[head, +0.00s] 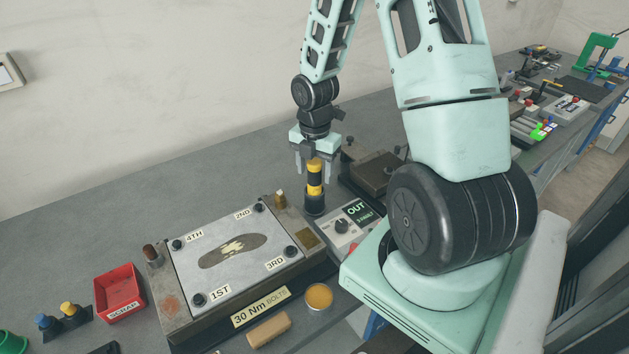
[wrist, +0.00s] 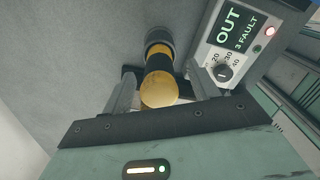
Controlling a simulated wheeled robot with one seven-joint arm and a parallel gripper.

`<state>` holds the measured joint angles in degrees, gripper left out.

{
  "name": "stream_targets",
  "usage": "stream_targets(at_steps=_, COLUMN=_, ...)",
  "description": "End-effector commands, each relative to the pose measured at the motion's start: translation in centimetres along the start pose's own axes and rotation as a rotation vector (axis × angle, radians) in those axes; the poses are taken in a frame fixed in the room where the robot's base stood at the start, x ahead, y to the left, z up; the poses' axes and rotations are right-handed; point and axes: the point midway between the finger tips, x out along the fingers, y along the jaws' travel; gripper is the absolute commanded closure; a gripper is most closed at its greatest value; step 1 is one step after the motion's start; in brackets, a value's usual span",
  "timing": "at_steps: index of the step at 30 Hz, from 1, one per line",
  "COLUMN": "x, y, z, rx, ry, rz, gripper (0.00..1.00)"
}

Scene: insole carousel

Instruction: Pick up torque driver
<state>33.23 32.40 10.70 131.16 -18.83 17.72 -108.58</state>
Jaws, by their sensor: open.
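The torque driver (head: 315,188) is yellow and black and stands upright on the bench, between the bolted plate and the control box. My gripper (head: 314,170) is above it, pointing down, with its fingers apart on either side of the driver's upper part. In the wrist view the driver's round yellow top (wrist: 159,90) lies between the two open fingers of my gripper (wrist: 163,92). Whether either finger touches the driver cannot be told.
The control box (head: 345,222) with an OUT display stands close to the driver's right. The bolted plate (head: 190,262) with an insole shape is at the left. A dark block (head: 375,170) is behind right. A red bin (head: 118,292) and yellow tin (head: 319,296) are nearer the front.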

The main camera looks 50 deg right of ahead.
Motion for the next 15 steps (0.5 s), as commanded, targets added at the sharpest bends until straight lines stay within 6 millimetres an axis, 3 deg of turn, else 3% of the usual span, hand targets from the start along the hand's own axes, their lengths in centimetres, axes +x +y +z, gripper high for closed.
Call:
stream_targets(at_steps=6, x=2.6, y=0.1, z=-0.1, rx=-0.001, ry=0.001, rz=-0.002, gripper=0.41)
stream_targets(at_steps=15, x=3.0, y=0.1, z=0.0, rx=0.0, ry=-0.001, rz=0.001, gripper=0.41)
